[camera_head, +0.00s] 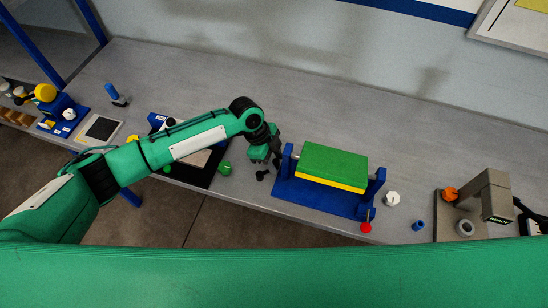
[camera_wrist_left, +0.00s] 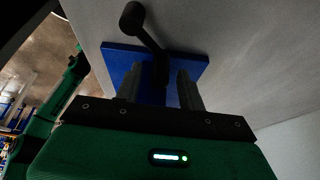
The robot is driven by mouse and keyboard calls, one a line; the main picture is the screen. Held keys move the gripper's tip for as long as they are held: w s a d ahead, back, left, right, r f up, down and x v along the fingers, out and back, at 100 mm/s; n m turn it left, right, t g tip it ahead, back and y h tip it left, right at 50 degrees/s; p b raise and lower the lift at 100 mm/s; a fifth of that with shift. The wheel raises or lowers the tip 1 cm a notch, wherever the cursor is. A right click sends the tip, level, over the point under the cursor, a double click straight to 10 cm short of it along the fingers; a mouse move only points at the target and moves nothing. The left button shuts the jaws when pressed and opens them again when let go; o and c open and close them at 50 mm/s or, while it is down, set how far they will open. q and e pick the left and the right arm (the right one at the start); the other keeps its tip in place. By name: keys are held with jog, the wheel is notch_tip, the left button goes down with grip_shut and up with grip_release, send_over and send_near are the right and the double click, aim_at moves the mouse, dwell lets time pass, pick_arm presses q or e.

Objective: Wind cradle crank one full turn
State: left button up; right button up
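The cradle is a blue frame (camera_head: 310,195) with two uprights, holding a green block (camera_head: 334,160) with a yellow lower edge. The black crank (camera_head: 262,176) is at the cradle's left end, partly hidden by my left gripper (camera_head: 274,158). In the left wrist view, the crank's round knob (camera_wrist_left: 132,15) and bent arm (camera_wrist_left: 149,40) show ahead of the blue part of the cradle (camera_wrist_left: 116,58). My left gripper (camera_wrist_left: 160,88) has its fingers apart, with the lower end of the crank arm seen between them; contact is unclear. My right gripper is out of view.
A red ball-ended part (camera_head: 366,228) is at the cradle's right front. A white knob (camera_head: 392,199), a blue cup (camera_head: 418,225) and a grey device with a lit display (camera_head: 494,190) stand further right. The grey bench behind the cradle is clear.

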pick_arm(q)
jog(key=c, duration=0.7)
grip_shut()
jog(key=shift+s+d+f+m+b, duration=0.1)
jog(key=shift+m+b, duration=0.3)
jog(key=shift+b, duration=0.05)
jog(key=shift+s+m+g, duration=0.15)
jog(key=shift+m+g, duration=0.15)
jog(key=shift+m, duration=0.1)
jog(key=shift+y, duration=0.3)
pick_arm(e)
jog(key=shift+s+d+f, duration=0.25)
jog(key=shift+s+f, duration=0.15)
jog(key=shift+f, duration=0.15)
pick_arm(q)
jog(key=o, duration=0.8)
grip_release()
jog(key=shift+o, duration=0.2)
jog(key=shift+r, duration=0.2)
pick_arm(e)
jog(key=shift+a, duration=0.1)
